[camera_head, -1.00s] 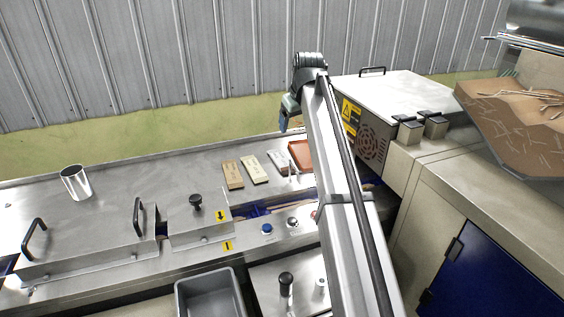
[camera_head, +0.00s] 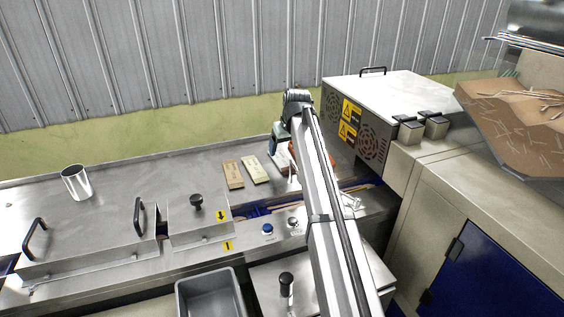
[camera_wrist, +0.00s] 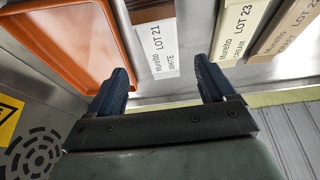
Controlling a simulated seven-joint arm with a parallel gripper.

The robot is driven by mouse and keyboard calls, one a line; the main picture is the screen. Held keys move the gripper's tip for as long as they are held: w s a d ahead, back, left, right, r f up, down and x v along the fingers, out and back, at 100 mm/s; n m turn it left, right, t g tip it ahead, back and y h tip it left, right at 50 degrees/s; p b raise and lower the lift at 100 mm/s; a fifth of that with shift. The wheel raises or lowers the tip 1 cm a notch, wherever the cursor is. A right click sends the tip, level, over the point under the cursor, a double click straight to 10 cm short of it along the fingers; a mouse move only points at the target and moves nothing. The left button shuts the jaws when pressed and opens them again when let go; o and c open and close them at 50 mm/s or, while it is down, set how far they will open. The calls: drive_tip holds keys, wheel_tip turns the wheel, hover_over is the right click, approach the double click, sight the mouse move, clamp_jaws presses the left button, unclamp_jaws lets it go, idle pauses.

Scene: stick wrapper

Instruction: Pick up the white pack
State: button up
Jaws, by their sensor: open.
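The white pack (camera_wrist: 158,42) has a dark brown band at one end and a label reading "LOT 21 WHITE". In the wrist view its labelled end lies between the open fingers of my gripper (camera_wrist: 160,66), which appear apart from its sides. The height of the fingers over it is hard to tell. In the head view my gripper (camera_head: 275,150) hangs over the steel counter at the pack's place and mostly hides it.
An orange tray (camera_wrist: 70,40) lies close on the left in the wrist view. A cream pack (camera_head: 253,169) and a tan pack (camera_head: 232,174) lie to the left in the head view. A vented steel housing (camera_head: 350,125) stands to the right.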

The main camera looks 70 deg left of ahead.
sight(282, 159)
drive_tip(key=shift+d+x, duration=0.2)
drive_tip(key=shift+x, duration=2.4)
drive_tip(key=shift+c, duration=0.2)
drive_tip(key=c, duration=1.1)
